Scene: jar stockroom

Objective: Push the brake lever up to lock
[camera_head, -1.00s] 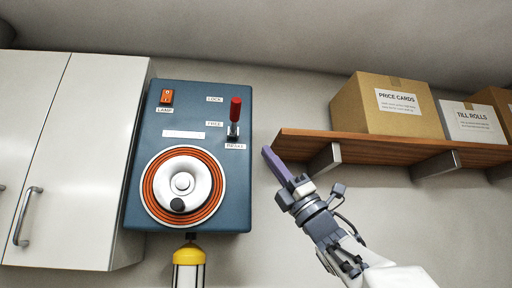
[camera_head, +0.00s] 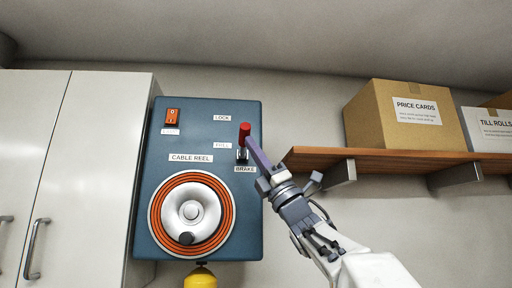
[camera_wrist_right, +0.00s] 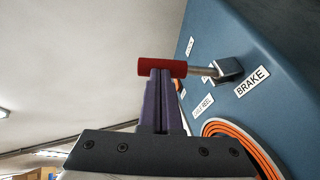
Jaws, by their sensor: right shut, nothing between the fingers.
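The brake lever (camera_head: 244,134) has a red grip on a metal stem, on the upper right of the blue cable reel panel (camera_head: 195,107). It stands above the BRAKE label, beside the LOCK and FREE labels. In the right wrist view its red grip (camera_wrist_right: 148,67) sticks out from the panel, its stem running into a dark block. My right gripper (camera_head: 252,143) is shut and empty, its purple fingertips at the red grip from below. In the wrist view the fingertips (camera_wrist_right: 161,73) overlap the grip and seem to touch it. My left gripper is not in view.
The panel also holds an orange lamp switch (camera_head: 173,117) and an orange-ringed reel (camera_head: 192,214). A white cupboard (camera_head: 95,160) stands to the left. A wooden shelf (camera_head: 400,158) with a price cards box (camera_head: 395,125) is close to the right of my gripper.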

